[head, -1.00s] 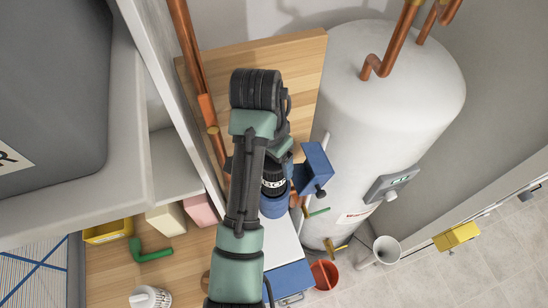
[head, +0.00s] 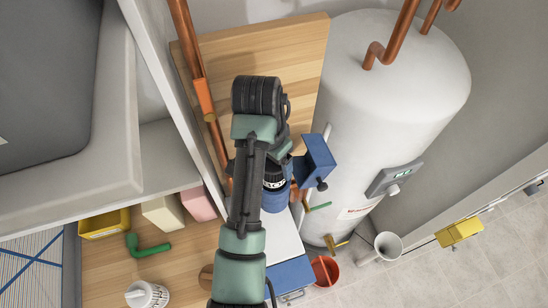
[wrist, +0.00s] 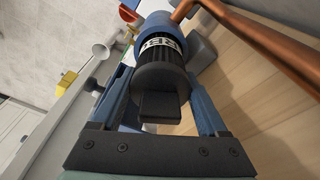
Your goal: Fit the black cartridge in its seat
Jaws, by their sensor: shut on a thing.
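The black cartridge (wrist: 160,77), ribbed with a white lettered label, sits between the two blue fingers of my gripper (wrist: 160,88) in the wrist view. The gripper is shut on it. In the head view the cartridge (head: 275,182) shows just right of my arm, above a round blue cup-like part (head: 275,201). In the wrist view a blue rim (wrist: 150,24) shows around the far end of the cartridge. My arm and the cartridge hide the seat's inside, so I cannot tell how deep the cartridge sits.
A blue block with a black knob (head: 318,160) stands close right of the cartridge. A white tank (head: 390,100) is further right. A copper pipe (head: 205,100) runs along the left. A yellow bin (head: 104,224) and green elbow (head: 148,247) lie lower left.

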